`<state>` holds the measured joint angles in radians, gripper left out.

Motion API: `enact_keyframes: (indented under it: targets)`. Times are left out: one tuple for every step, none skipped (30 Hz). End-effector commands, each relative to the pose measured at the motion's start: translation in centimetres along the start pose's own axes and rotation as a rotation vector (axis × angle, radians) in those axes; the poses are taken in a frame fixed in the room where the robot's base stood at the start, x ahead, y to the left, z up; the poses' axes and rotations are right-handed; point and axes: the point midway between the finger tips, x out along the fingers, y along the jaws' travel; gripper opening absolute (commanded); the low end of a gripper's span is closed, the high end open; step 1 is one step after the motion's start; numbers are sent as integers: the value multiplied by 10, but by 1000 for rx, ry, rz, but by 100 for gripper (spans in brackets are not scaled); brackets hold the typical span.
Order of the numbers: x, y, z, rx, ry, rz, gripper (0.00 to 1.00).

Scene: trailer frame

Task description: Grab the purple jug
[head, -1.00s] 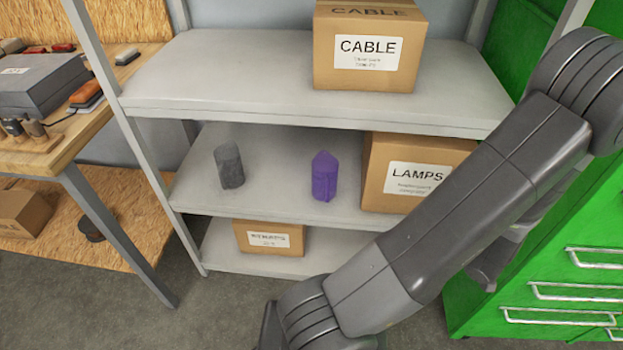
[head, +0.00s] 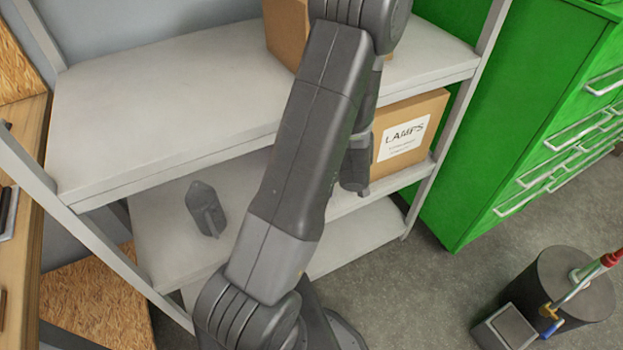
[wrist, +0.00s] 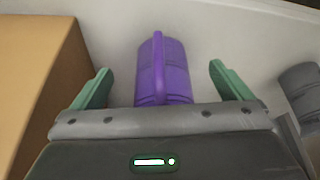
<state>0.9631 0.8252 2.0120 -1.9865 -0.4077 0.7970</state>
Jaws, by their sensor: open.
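The purple jug (wrist: 165,72) stands on the shelf in the wrist view, with its handle facing me. My gripper (wrist: 159,72) is open, its two green fingers spread to the left and right of the jug. The jug shows between the fingers, with gaps on both sides; its near end is hidden by the gripper body. In the head view my arm covers the jug.
A dark grey jug (head: 206,208) stands on the same middle shelf (head: 160,240); it also shows at the right of the wrist view (wrist: 300,85). The LAMPS box (head: 408,133) is on the other side. The upper shelf (head: 150,120) is above.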

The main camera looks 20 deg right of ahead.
Motion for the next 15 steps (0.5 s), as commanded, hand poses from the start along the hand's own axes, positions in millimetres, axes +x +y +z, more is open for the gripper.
enact_keyframes:
  targets:
    - [2, 0, -4, -3, 0, 0, 98]
    - [3, 0, -6, -1, 0, 0, 98]
    - [4, 0, -8, 0, 0, 0, 98]
    - [4, 0, -9, 0, 0, 0, 98]
    - [5, 0, -11, 0, 0, 0, 98]
    - [6, 0, -14, -2, 0, 0, 98]
    - [7, 0, -16, -3, 0, 0, 98]
    - [9, 0, -20, -3, 0, 0, 98]
    - [11, 0, -26, -5, 0, 0, 98]
    - [13, -1, -31, -5, 0, -1, 98]
    - [16, 0, -36, -6, 0, -1, 98]
    - [18, 0, -44, -6, 0, 0, 98]
    - [21, 0, -49, -5, 0, -1, 98]
    - [23, 0, -53, -5, 0, -1, 98]
    - [25, -1, -59, -5, 0, -1, 98]
